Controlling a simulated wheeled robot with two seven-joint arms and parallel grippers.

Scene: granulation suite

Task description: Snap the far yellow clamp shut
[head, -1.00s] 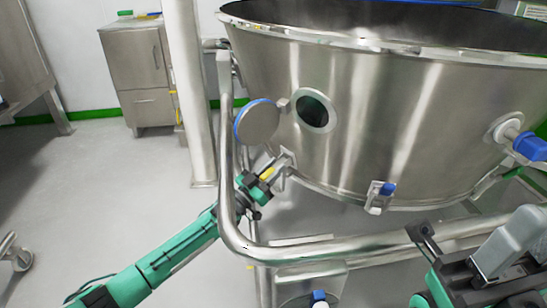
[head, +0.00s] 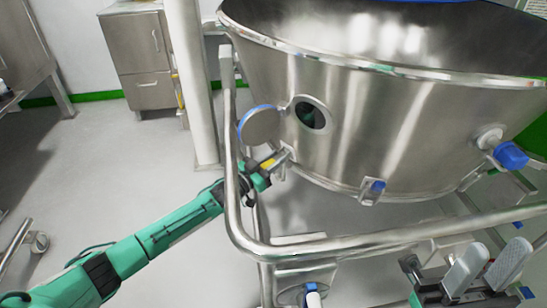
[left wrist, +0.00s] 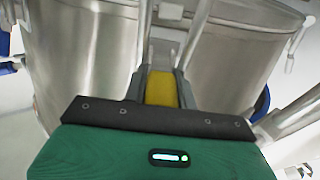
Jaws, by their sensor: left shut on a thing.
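The far yellow clamp (head: 267,164) is on the lower left side of the large steel bowl (head: 400,120). My left gripper (head: 276,161) reaches it from the lower left and is shut on it. In the left wrist view the clamp's yellow handle (left wrist: 161,88) lies between the two grey fingers, in front of the bowl wall, and a metal bracket rises beyond it. The fingers hide part of the clamp, so I cannot tell how its latch stands. My right gripper (head: 487,272) is at the lower right, its two grey fingers apart with nothing seen between them.
A bent steel tube rail (head: 233,190) runs close beside my left wrist. A round porthole cover (head: 260,124) hangs open just above it. Blue-handled clamps (head: 375,186) and a blue-capped fitting (head: 510,154) are further right on the bowl. Open floor lies to the left.

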